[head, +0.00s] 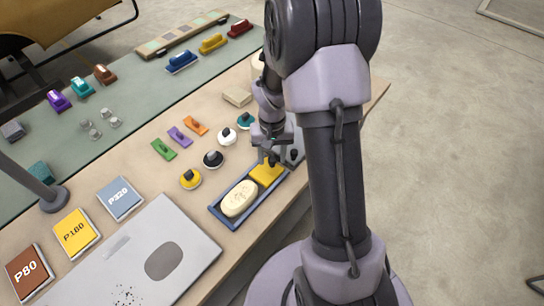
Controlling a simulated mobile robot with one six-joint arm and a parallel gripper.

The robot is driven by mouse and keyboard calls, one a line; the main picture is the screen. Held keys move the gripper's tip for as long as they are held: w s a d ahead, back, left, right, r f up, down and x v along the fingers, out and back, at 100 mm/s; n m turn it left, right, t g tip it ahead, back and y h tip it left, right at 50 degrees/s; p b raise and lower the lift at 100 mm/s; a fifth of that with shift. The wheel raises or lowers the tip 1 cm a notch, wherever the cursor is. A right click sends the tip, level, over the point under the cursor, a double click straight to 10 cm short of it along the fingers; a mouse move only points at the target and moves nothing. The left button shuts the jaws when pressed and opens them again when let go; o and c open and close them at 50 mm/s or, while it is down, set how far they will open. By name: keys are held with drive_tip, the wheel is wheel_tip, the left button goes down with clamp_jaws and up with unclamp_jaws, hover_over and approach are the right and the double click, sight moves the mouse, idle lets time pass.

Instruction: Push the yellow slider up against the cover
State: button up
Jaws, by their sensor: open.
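The yellow slider (267,173) is a yellow block in a long narrow blue tray (228,219) at the front edge of the table. A cream oval piece (239,198) with dark marks lies in the same tray, to the lower left of the slider. My gripper (271,160) is open and points down at the slider's upper right end; I cannot tell whether it touches. A grey part (297,140) shows at the tray's far end, partly hidden by my arm. I cannot tell which piece is the cover.
Round knobs, yellow (190,179), black (213,159), white (227,136) and teal (245,120), stand left of the tray. Small green (164,149), purple and orange pieces lie beyond. A grey plate (150,260) and labelled pads (75,234) lie at lower left.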

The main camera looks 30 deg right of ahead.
clamp_jaws()
idle(1.4)
